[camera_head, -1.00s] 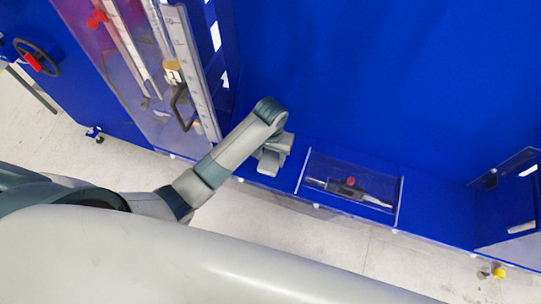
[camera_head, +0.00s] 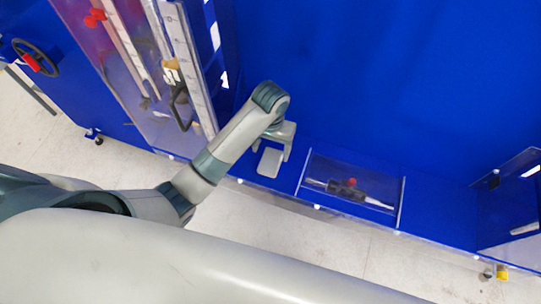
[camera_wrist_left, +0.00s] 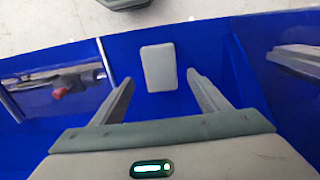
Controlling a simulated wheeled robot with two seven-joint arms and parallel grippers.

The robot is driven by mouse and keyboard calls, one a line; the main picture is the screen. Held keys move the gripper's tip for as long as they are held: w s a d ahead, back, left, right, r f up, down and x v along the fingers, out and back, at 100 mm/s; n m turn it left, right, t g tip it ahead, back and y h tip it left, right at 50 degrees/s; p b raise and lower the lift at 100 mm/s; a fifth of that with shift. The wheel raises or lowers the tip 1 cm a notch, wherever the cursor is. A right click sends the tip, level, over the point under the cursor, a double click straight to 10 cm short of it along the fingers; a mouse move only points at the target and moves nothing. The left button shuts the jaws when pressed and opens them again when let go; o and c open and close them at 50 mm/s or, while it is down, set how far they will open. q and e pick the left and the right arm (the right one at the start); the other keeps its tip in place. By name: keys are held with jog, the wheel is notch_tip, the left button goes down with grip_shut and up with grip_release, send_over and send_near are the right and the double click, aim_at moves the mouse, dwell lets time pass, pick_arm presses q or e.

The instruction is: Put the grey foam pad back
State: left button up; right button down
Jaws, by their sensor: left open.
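The grey foam pad (camera_head: 270,162) lies on the blue shelf, left of the clear-walled box. It also shows in the left wrist view (camera_wrist_left: 158,67), flat on the blue surface, just beyond and between my fingertips. My left gripper (camera_head: 272,150) is above the pad's far side, and in the left wrist view the gripper (camera_wrist_left: 160,85) has its fingers spread with nothing between them. The pad is apart from both fingers. My right gripper is not in view.
A clear-walled box (camera_head: 352,184) holding a dark tool with a red knob stands right of the pad. A clear panel with a ruler (camera_head: 190,70) rises at the left. A blue wall stands behind; pale floor lies in front of the shelf.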

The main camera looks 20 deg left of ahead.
aim_at(271, 161)
pick_arm(q)
notch_tip(271, 161, up, 6)
jog(key=p, duration=0.1)
jog(key=shift+r, duration=0.2)
dwell(0.8)
